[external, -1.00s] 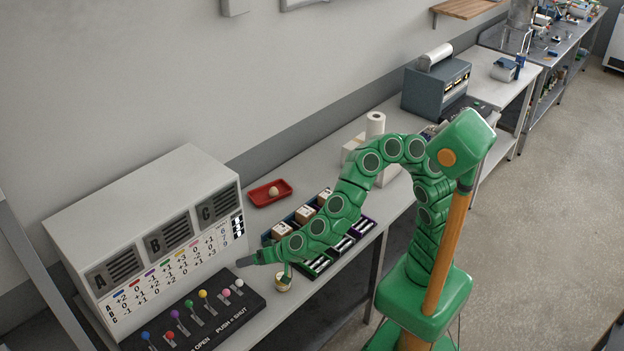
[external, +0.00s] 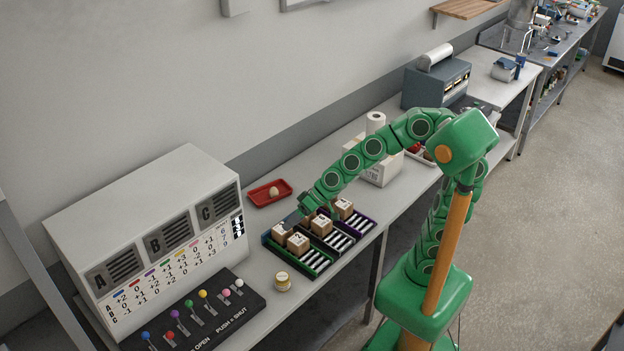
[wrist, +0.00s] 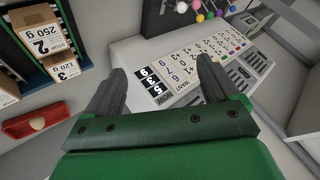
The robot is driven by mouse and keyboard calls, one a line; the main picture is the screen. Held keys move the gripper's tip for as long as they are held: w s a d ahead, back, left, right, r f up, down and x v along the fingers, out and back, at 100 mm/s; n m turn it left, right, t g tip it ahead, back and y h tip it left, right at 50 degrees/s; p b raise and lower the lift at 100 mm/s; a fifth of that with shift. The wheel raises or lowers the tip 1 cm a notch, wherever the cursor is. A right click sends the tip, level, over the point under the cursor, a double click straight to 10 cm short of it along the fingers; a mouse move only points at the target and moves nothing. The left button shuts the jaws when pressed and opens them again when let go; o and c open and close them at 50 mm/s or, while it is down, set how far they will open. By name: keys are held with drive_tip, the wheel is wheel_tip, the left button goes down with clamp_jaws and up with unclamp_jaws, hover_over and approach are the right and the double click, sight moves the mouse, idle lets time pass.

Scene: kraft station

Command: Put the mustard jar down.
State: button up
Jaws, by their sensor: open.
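The mustard jar (external: 282,281) is a small pale-yellow jar with a light lid. In the external view it stands upright on the bench, between the lever panel and the compartment trays, with nothing touching it. My gripper (external: 296,215) is above the back left of the trays, well apart from the jar. In the wrist view my gripper (wrist: 160,88) has its two dark fingers spread with nothing between them. The jar does not show in the wrist view.
Trays (external: 306,266) hold several cardboard boxes. A red dish (external: 257,200) with a round pale item lies behind them. The black lever panel (external: 205,318) is left of the jar, before the white A-B-C cabinet (external: 75,220). Bare bench lies around the jar.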

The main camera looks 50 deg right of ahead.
drive_tip(key=s+d+f+m+g+h, duration=0.1)
drive_tip(key=s+d+f+g+h, duration=0.1)
drive_tip(key=s+d, duration=0.4)
drive_tip(key=s+d+f+m+g+h, duration=0.1)
drive_tip(key=s+d, duration=0.5)
drive_tip(key=d, duration=1.1)
drive_tip(key=s+d+f+m+g+h, duration=0.1)
drive_tip(key=s+d+h, duration=0.4)
drive_tip(key=d, duration=0.6)
drive_tip(key=shift+s+d+f+g, duration=0.3)
drive_tip(key=shift+s+f+g, duration=0.55)
drive_tip(key=shift+g, duration=0.25)
